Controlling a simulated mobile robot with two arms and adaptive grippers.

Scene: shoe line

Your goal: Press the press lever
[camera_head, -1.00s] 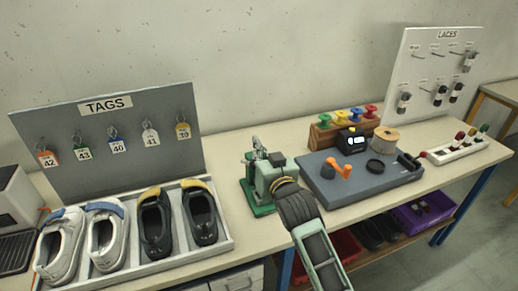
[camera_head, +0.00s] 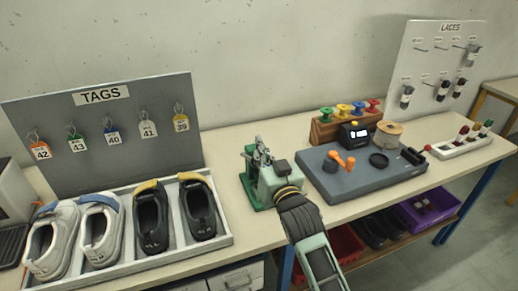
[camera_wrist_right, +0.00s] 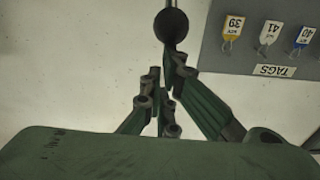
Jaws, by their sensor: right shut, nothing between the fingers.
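The press, with a green base (camera_head: 250,191), stands on the bench in the middle of the head view. My right gripper (camera_head: 260,150) is over it and hides much of it, including most of its lever. In the right wrist view my right gripper (camera_wrist_right: 165,95) is shut, with nothing between its fingers. A dark round knob on a thin rod, which looks like the press lever (camera_wrist_right: 170,28), shows just beyond the fingertips. I cannot tell whether the fingers touch it. My left gripper is not in view.
Left of the press are a tray (camera_head: 228,241) of shoes and the TAGS board (camera_head: 75,135). Right of it are a grey mat (camera_head: 350,187) with an orange tool, a spool rack (camera_head: 322,132) and the LACES board (camera_head: 420,65). Bench behind the press is mostly clear.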

